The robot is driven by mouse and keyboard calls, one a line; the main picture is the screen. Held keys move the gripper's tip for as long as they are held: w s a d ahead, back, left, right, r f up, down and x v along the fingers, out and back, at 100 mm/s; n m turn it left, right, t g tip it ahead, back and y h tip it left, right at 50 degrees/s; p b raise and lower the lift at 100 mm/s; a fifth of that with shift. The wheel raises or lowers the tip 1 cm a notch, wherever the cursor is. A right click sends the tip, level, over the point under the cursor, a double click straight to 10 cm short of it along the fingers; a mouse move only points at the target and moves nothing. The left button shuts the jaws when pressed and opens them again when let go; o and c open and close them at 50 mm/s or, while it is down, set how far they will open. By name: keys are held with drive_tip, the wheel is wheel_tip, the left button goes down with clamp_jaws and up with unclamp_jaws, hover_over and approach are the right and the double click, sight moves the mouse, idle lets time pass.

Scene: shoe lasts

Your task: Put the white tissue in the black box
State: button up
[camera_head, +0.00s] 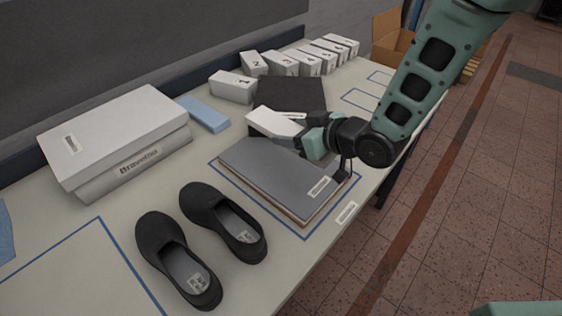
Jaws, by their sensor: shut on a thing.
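My gripper (308,144) is shut on a white, folded-looking piece (272,124), which I take to be the white tissue. The piece is partly hidden by my gripper and extends to its left, over the back edge of a flat dark grey box or lid (270,174). I cannot tell whether it touches that surface. The grey piece has a white label and a brown layer below it, and lies inside a blue outline. Behind the white piece is a dark, nearly black box-like thing (290,92). I cannot tell whether it is open, or which dark thing is the black box.
Black shoes (178,262) stand at the table's front. Several numbered white blocks (285,63) line the back. A cardboard box (391,38) stands beyond. Bare tabletop (70,275) shows front left.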

sight(292, 170)
drive_tip(key=shift+a, duration=0.1)
wheel_tip(292, 170, down, 9)
drive_tip(key=shift+r+p, duration=0.1)
drive_tip(key=shift+p, duration=0.7)
drive_tip(key=shift+f, duration=0.35)
drive_tip(key=shift+f+b, duration=0.25)
drive_tip(key=shift+b, duration=0.05)
drive_tip(key=o, duration=0.9)
drive_tip(key=shift+o, duration=0.2)
drive_tip(key=shift+s+r+p, duration=0.1)
drive_tip(key=shift+r+p, duration=0.05)
drive_tip(key=shift+p, duration=0.25)
